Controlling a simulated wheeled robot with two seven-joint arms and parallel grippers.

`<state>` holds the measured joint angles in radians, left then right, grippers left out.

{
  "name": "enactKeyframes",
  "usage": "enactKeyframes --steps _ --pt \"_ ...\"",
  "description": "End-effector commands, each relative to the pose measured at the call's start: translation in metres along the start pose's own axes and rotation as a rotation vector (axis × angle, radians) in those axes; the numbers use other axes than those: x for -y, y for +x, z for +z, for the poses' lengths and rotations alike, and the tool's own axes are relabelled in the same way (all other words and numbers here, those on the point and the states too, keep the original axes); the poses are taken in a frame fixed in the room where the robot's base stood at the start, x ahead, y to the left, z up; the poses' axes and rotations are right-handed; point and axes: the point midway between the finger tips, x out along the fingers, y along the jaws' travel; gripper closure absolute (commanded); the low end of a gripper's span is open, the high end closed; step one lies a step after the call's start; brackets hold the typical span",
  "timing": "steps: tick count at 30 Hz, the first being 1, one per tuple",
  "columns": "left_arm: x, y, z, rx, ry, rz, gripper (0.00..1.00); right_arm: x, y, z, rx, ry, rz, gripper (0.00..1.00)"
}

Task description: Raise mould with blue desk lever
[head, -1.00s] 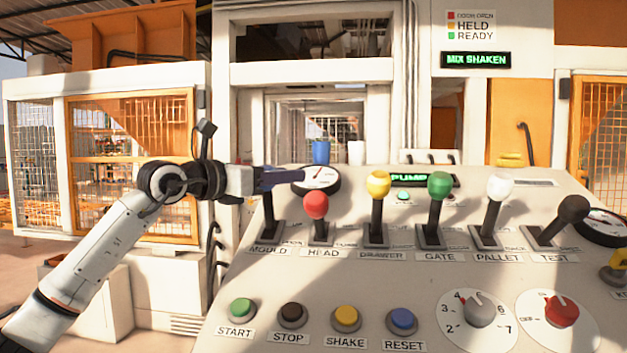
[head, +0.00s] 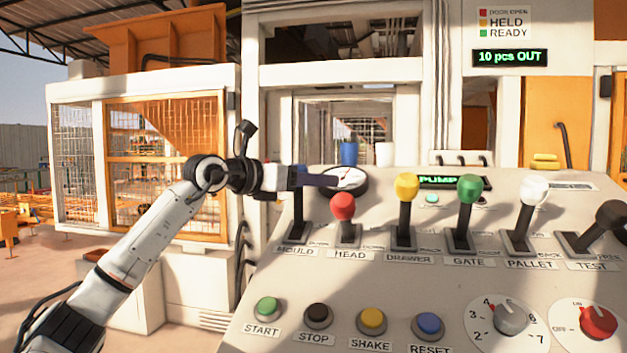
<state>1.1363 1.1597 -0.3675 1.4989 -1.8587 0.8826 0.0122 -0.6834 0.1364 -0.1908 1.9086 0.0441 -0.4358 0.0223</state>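The mould lever (head: 298,217) is the leftmost lever on the desk, above the MOULD label. Its dark shaft stands nearly upright. My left gripper (head: 318,180) comes in from the left at the height of the lever's top. Its dark fingers lie across the top and hide most or all of the blue knob. I cannot tell whether the fingers are closed on it. My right gripper is not in view.
The red head lever (head: 343,208) stands close to the right of the mould lever, then the yellow drawer lever (head: 406,190) and others. Push buttons line the front. A display (head: 510,57) reads "10 pcs OUT".

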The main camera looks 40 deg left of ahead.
Motion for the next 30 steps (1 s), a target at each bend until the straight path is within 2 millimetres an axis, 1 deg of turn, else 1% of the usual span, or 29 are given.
enactKeyframes --steps 2,5,8,15,20,24,30 --pt "0.0 -0.001 0.001 0.002 0.0 0.0 0.5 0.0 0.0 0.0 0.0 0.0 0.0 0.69" --pt "-0.001 -0.008 0.0 0.003 0.001 0.002 0.5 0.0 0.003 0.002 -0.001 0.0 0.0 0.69" --pt "-0.001 -0.023 -0.002 0.003 0.003 0.003 0.5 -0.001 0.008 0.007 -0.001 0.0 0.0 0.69" --pt "-0.002 -0.071 -0.004 0.001 0.003 0.005 0.5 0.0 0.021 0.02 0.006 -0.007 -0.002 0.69" --pt "-0.001 -0.094 -0.003 0.0 0.002 0.004 0.5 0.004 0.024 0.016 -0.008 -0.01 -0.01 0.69" --pt "-0.001 -0.102 -0.002 -0.002 0.001 0.002 0.5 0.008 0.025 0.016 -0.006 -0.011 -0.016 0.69" --pt "0.0 -0.104 0.0 -0.001 0.0 0.001 0.5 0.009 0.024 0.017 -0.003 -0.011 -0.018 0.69"
